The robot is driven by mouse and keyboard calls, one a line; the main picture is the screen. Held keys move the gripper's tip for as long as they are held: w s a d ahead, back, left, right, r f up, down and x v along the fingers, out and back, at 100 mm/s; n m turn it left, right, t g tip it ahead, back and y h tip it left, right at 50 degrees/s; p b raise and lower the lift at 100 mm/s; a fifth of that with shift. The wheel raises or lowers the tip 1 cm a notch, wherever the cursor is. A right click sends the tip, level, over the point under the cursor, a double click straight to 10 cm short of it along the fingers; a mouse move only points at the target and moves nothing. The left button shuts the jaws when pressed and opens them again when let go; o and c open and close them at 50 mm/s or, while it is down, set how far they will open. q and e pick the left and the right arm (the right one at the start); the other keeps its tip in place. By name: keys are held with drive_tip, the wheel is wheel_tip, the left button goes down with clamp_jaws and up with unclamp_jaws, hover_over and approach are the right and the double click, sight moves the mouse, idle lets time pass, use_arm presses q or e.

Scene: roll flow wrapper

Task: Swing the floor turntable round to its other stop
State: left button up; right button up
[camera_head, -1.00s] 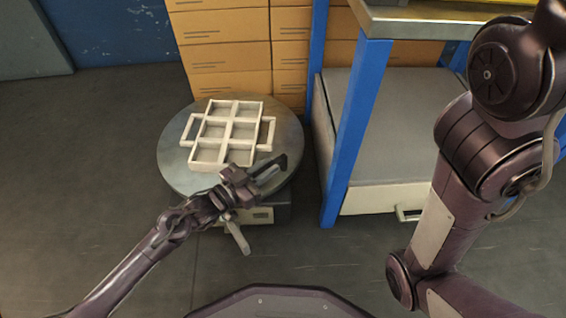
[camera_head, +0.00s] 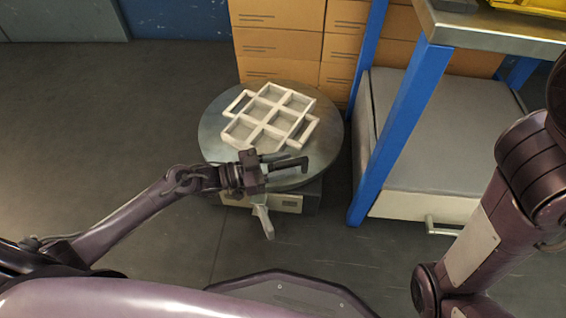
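The floor turntable (camera_head: 212,137) is a round grey metal disc on a low box base (camera_head: 290,203), left of the blue-legged bench. A white tray (camera_head: 310,130) with several square compartments and two side handles lies slanted on it. My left gripper (camera_head: 288,162) is at the disc's near rim, over its front edge, with its two dark fingers apart and nothing seen between them. I cannot tell whether it touches the disc. A pale lever-like piece (camera_head: 262,222) hangs below the gripper, in front of the base. My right gripper is out of view.
Stacked cardboard boxes (camera_head: 278,45) stand close behind the turntable. A bench with a blue leg (camera_head: 398,125) and a grey-topped drawer unit (camera_head: 430,130) stand close on its right. The floor (camera_head: 110,125) to the left is clear.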

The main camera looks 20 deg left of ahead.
use_arm(q)
drive_tip(key=p+v, duration=0.3)
drive_tip(key=v, duration=0.3)
drive_tip(key=shift+s+a+r, duration=0.15)
drive_tip(key=shift+s+a, duration=0.05)
drive_tip(key=shift+a, duration=0.15)
drive_tip(key=shift+s+a+p, duration=0.25)
drive_tip(key=shift+a+p, duration=0.1)
drive_tip(key=shift+a, duration=0.1)
